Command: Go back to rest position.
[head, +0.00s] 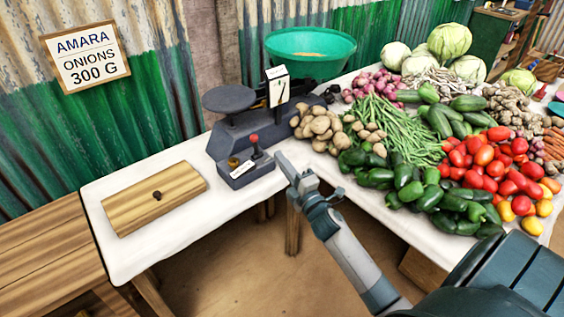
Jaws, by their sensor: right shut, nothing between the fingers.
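My right gripper (296,178) is shut and empty. It hangs in front of the white-covered table (225,205), just right of the front of the balance scale (243,142). Its arm comes in from the lower right. A wooden board (155,198) with a small dark knob lies flat on the left of the table. My left gripper is not in view.
Several piles of vegetables fill the right side: potatoes (320,127), green beans (400,130), green peppers (405,185), tomatoes (490,160) and cabbages (449,41). A green basin (310,45) stands behind the scale. A sign (86,57) reads "AMARA ONIONS 300 G". A wooden bench (45,250) is at left.

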